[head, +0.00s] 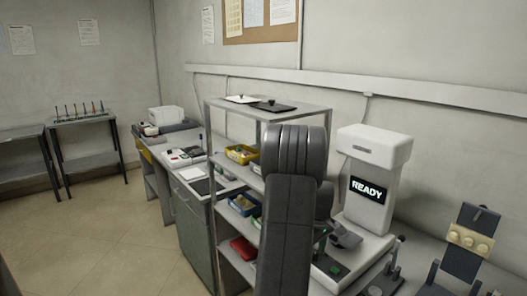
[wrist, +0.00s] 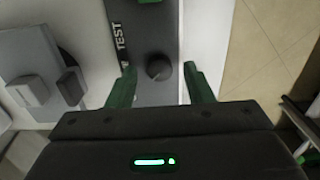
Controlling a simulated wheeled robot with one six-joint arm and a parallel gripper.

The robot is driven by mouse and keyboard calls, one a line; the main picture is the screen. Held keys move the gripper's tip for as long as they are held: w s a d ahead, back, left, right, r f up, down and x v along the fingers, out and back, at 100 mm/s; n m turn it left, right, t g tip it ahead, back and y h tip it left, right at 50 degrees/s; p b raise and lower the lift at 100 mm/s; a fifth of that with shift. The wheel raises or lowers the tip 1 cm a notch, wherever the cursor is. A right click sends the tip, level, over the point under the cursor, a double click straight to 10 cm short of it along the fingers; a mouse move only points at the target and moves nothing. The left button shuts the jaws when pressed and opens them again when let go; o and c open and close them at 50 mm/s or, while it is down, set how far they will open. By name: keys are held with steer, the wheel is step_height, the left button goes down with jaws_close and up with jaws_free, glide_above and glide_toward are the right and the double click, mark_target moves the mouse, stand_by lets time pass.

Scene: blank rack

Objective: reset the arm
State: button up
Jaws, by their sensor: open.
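My arm stands in the middle of the head view, in front of the rack and the white machine, and hides part of both. Beyond the fingers is a dark panel (wrist: 150,30) marked TEST, with a round dark knob (wrist: 158,68) that appears between the fingertips. I cannot tell whether the fingers touch the panel. In the head view the gripper itself is hard to make out behind my arm.
The white machine (head: 371,160) shows READY on its screen (head: 367,190). A grey shelf rack (head: 215,112) holds yellow (head: 241,154), blue (head: 243,204) and red (head: 244,248) bins. A stand with beige round parts (head: 470,240) is at the right. Open floor (head: 120,250) lies at the left.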

steer(key=m, duration=0.4)
steer(key=shift+f+m, duration=0.3)
steer(key=m, duration=0.4)
steer(key=shift+m, duration=0.4)
steer(key=m+p, duration=0.1)
steer(key=m, duration=0.3)
steer(key=shift+m, duration=2.3)
